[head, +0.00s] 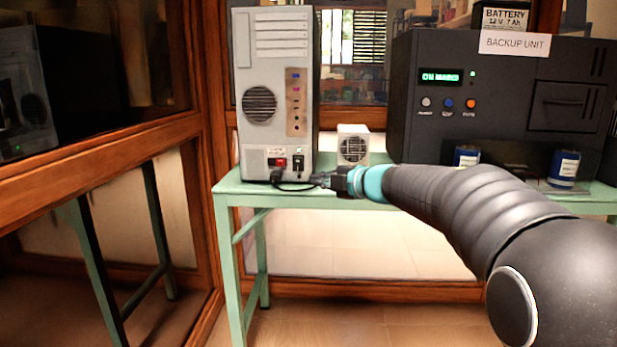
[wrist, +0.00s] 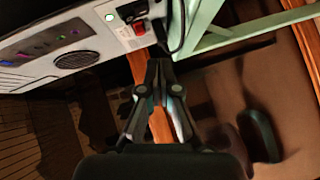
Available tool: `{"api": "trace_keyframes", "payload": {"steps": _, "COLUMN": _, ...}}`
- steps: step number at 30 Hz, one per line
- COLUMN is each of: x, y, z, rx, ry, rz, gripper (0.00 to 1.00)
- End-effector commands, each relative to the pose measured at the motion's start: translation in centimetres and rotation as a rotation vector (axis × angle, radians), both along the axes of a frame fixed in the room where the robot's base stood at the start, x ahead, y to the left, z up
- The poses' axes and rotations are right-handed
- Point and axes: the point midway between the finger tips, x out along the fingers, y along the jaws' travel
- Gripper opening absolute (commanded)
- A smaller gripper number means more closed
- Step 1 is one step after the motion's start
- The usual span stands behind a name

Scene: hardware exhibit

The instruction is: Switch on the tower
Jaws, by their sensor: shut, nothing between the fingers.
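The grey tower (head: 275,80) stands upright at the left end of the green table, its panel of ports and fan grilles facing me. A red rocker switch (head: 278,162) sits low on that panel, beside a black power plug (head: 299,163) with a cable. In the wrist view the tower (wrist: 35,68) appears turned on its side, with the red switch (wrist: 139,28) near the top and a small green light (wrist: 109,17) by it. My gripper (head: 317,180) is shut and empty, just in front of the tower's lower right. Its fingertips (wrist: 158,66) are apart from the switch.
The green table (head: 232,188) also holds a small white fan box (head: 352,145), a dark backup unit (head: 500,95) with a lit display, and blue-labelled cans (head: 563,168). A wood-framed glass panel (head: 90,170) stands close on the left.

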Motion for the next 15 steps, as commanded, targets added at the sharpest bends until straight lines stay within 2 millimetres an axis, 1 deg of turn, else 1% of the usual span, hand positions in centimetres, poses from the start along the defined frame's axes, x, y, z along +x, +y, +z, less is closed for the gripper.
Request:
{"api": "trace_keyframes", "payload": {"steps": 3, "x": -1.2, "y": -1.3, "z": 0.1, "rx": 0.0, "ry": -0.001, "rz": -0.003, "gripper": 0.0}}
{"api": "trace_keyframes", "payload": {"steps": 6, "x": -1.8, "y": -1.9, "z": 0.0, "rx": -0.001, "ry": 0.0, "rz": -0.002, "gripper": 0.0}}
{"api": "trace_keyframes", "payload": {"steps": 10, "x": -2.1, "y": -2.4, "z": 0.1, "rx": 0.0, "ry": 0.001, "rz": -0.003, "gripper": 0.0}}
{"api": "trace_keyframes", "payload": {"steps": 15, "x": -2.1, "y": -2.5, "z": 0.0, "rx": 0.0, "ry": 0.001, "rz": -0.003, "gripper": 0.0}}
